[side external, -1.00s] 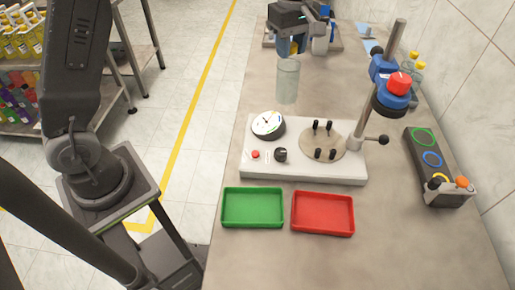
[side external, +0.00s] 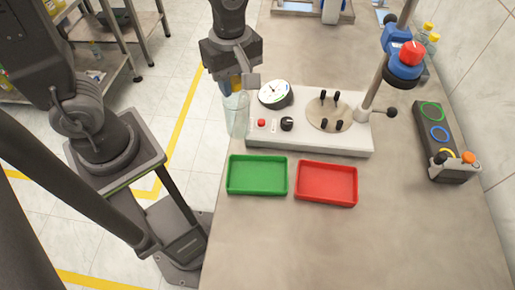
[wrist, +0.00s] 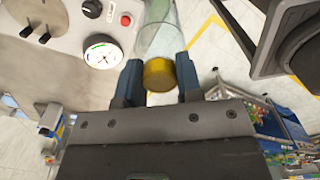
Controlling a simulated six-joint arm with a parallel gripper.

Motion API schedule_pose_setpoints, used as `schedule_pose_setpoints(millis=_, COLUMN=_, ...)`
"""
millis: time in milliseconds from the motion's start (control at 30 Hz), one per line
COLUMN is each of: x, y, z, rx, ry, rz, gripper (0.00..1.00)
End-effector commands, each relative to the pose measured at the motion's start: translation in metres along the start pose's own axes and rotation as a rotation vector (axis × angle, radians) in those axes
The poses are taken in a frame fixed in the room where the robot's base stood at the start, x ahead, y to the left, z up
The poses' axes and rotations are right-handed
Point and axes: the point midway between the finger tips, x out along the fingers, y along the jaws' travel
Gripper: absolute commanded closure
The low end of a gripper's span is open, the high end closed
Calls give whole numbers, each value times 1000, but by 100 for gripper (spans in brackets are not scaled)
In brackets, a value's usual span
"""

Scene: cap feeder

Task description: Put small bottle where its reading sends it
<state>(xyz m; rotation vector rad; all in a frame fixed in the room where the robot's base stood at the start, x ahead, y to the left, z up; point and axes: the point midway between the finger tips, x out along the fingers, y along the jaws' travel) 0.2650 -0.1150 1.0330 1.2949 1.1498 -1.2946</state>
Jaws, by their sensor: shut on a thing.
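My gripper (side external: 238,84) is shut on the yellow cap (wrist: 160,75) of the small bottle (side external: 236,115). The clear bottle hangs upright just left of the tester's left end, near the table's edge; its body (wrist: 158,28) also shows in the wrist view. The pale tester (side external: 335,149) carries a white dial gauge (side external: 274,93), which also shows in the wrist view (wrist: 103,52); its needle reading is too small to tell. A green tray (side external: 257,188) and a red tray (side external: 326,198) stand empty in front of the tester.
A dark box (side external: 440,140) with coloured rings stands right. Bottles (side external: 427,38) stand behind. The table's front is clear.

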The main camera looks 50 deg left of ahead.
Motion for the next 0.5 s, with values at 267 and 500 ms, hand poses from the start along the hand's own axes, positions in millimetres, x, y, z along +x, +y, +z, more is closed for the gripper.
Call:
schedule_pose_setpoints(millis=267, x=37, y=-1, z=61, rx=7, ry=1, rz=-3, gripper=100)
schedule_pose_setpoints(millis=500, x=51, y=0, z=85, rx=1, ry=0, rz=0, gripper=100)
